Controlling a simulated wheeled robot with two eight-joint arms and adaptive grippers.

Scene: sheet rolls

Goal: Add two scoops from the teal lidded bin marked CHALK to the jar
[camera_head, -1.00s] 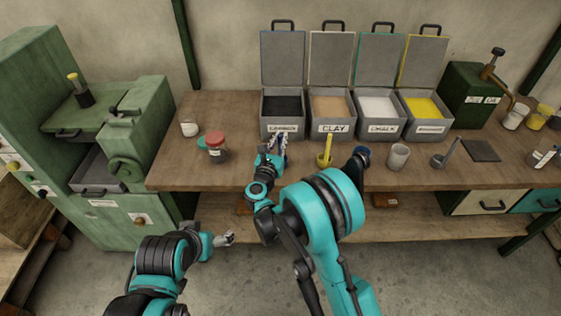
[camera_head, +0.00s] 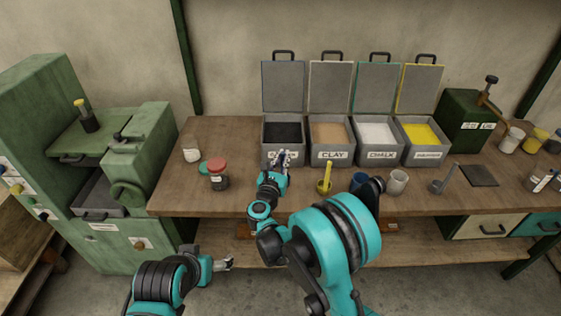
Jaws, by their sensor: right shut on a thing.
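The CHALK bin (camera_head: 382,155) is a grey box holding white powder. Its teal-edged lid (camera_head: 379,88) stands raised behind it. My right gripper (camera_head: 284,158) is in front of the leftmost bin's label, left of the CHALK bin. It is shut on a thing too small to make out. My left gripper (camera_head: 229,262) hangs low before the bench; its jaws are unclear.
Open bins of dark, tan CLAY (camera_head: 332,155) and yellow (camera_head: 427,155) powder flank the CHALK bin. A green machine (camera_head: 140,170) is at left. The bench's left front is mostly clear.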

